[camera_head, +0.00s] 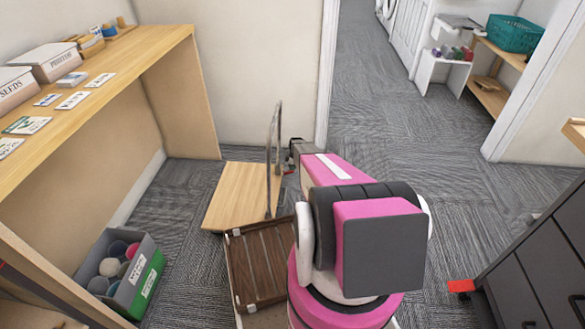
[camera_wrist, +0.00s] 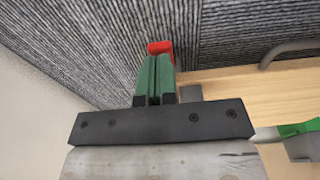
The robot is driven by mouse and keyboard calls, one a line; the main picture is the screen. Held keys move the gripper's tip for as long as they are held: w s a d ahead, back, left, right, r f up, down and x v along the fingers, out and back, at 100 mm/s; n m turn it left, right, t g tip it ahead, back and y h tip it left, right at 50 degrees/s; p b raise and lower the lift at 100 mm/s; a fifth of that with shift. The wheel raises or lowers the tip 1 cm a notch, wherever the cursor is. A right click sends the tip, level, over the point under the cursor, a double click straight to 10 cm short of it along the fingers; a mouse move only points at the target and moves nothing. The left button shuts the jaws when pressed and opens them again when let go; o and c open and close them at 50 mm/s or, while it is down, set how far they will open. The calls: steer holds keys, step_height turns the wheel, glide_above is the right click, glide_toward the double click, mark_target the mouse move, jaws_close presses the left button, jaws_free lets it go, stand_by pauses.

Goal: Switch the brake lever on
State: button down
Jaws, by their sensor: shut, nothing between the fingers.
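A red brake lever (camera_wrist: 160,48) shows in the wrist view at the tips of my gripper's green fingers. It sticks out beside the wooden deck (camera_wrist: 235,84) of a small trolley, low over the carpet. In the head view only a small bit of red (camera_head: 289,171) shows there, mostly hidden by my arm. The trolley deck (camera_head: 232,196) has an upright metal handle (camera_head: 275,150). My gripper (camera_wrist: 154,68) is shut and empty, with its fingers side by side. The fingertips overlap the lever in the picture; I cannot tell whether they touch it.
A brown slatted crate (camera_head: 258,265) is in front of the deck. A wooden shelf unit (camera_head: 130,55) stands left, with a grey and green bin (camera_head: 140,280) below. A dark drawer cabinet (camera_head: 535,265) with a red piece (camera_head: 462,286) is at right. Carpet is open toward the doorway.

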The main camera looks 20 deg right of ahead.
steer(key=shift+s+d+f+t+y, duration=0.15)
steer(key=shift+d+f+t+y, duration=0.15)
steer(key=shift+y, duration=0.2)
steer(key=f+y, duration=0.1)
steer(key=y, duration=0.1)
steer(key=d+f+t+y, duration=0.1)
steer(key=y, duration=0.1)
steer(key=d+f+t+y, duration=0.1)
steer(key=f+y, duration=0.1)
steer(key=shift+s, duration=0.4)
steer(key=shift+r, duration=0.75)
